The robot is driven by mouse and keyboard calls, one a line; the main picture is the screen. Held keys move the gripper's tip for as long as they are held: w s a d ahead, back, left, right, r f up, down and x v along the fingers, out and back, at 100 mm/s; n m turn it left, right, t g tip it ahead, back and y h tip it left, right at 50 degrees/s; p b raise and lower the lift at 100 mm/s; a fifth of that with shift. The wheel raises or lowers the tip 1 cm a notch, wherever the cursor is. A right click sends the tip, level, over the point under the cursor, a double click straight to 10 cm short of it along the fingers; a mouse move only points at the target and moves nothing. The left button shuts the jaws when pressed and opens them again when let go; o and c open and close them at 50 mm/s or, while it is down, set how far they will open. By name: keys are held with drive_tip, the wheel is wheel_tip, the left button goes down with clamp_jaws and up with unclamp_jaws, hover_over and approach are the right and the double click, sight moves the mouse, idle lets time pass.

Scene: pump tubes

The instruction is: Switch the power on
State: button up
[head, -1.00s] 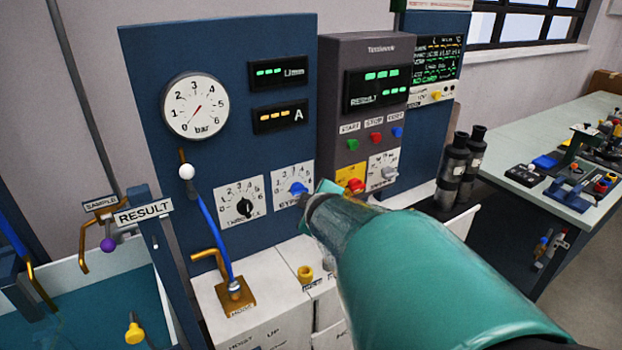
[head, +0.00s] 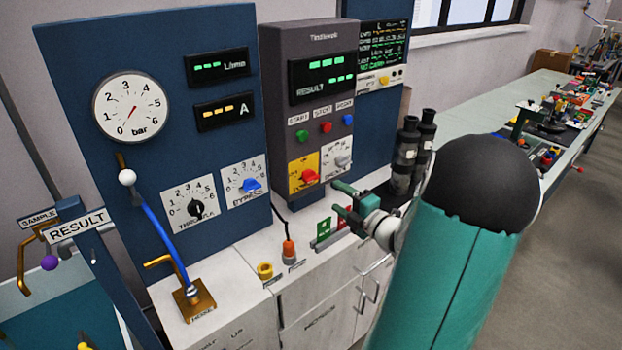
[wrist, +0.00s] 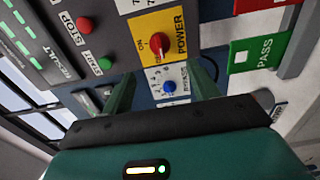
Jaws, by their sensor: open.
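The power switch is a red knob (head: 308,177) on a yellow plate (head: 296,168) low on the grey Tinsleworth unit. In the wrist view the red knob (wrist: 160,46) sits between the words ON and POWER; I cannot tell its setting for sure. My gripper (head: 341,199) is open and empty, a little right of and below the knob, apart from it in the head view. In the wrist view its two green fingers (wrist: 163,85) point toward the panel, with the knob beyond and between them.
Green, red and blue buttons (head: 326,127) lie above the switch, and a grey knob (head: 343,161) is right beside it. A blue bypass knob (head: 250,185) is to the left. Black cylinders (head: 405,155) stand close behind my gripper. A white cabinet top (head: 245,257) lies below.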

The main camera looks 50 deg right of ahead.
sight(314, 179)
drive_tip(key=w, duration=0.4)
drive_tip(key=w+d, duration=0.1)
drive_tip(key=w, duration=0.7)
drive_tip(key=shift+w+d, duration=0.1)
drive_tip(key=shift+d, duration=0.1)
drive_tip(key=c, duration=1)
